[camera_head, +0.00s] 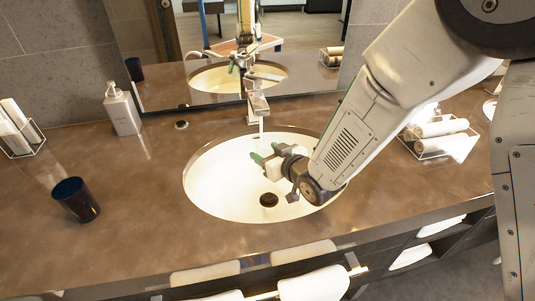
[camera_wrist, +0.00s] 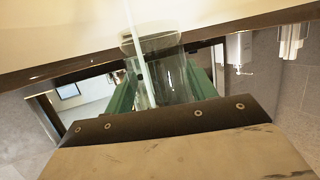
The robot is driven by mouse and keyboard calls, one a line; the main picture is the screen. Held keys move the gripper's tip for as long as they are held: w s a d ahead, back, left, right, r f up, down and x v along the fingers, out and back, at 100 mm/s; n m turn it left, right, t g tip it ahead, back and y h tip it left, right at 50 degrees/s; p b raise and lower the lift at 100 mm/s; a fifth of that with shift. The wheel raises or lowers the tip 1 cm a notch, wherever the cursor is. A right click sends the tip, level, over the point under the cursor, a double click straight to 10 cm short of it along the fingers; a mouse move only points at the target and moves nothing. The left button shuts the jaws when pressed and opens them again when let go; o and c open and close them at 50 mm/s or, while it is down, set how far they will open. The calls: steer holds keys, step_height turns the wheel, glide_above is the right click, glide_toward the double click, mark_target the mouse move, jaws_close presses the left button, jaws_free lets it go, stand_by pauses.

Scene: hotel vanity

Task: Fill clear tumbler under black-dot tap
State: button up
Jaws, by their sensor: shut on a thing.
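The clear tumbler (camera_wrist: 172,75) is between the green fingers of my gripper (camera_wrist: 165,92) in the wrist view, which is upside down. My gripper is shut on it. In the head view my gripper (camera_head: 265,161) is over the basin, just below the tap (camera_head: 257,102), and the tumbler is hard to make out. A thin stream of water (camera_head: 262,128) falls from the tap. In the wrist view the stream (camera_wrist: 133,50) crosses the tumbler's left part and runs on toward the basin. I cannot tell whether it enters the tumbler, nor see the water level or a black dot clearly.
The white oval basin (camera_head: 215,190) lies under my gripper, with a dark drain (camera_head: 268,200). A dark blue cup (camera_head: 76,200) and a soap dispenser (camera_head: 122,110) stand to the left. A mirror (camera_head: 165,85) is behind.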

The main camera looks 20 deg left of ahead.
steer(key=shift+w, duration=0.1)
steer(key=w+a, duration=0.4)
steer(key=w, duration=0.2)
steer(key=shift+w, duration=0.35)
stand_by(0.5)
steer(key=shift+s, duration=0.1)
stand_by(3.6)
steer(key=shift+s+d, duration=0.75)
steer(key=shift+s, duration=0.45)
steer(key=shift+s+d, duration=0.7)
steer(key=shift+s, duration=0.45)
steer(key=shift+s+d, duration=0.75)
steer(key=shift+s, duration=0.45)
steer(key=shift+r, duration=0.15)
step_height(320, 180, up, 8)
steer(key=s+d, duration=0.1)
steer(key=s, duration=0.1)
steer(key=shift+s+d+r, duration=0.2)
steer(key=shift+s+d, duration=0.05)
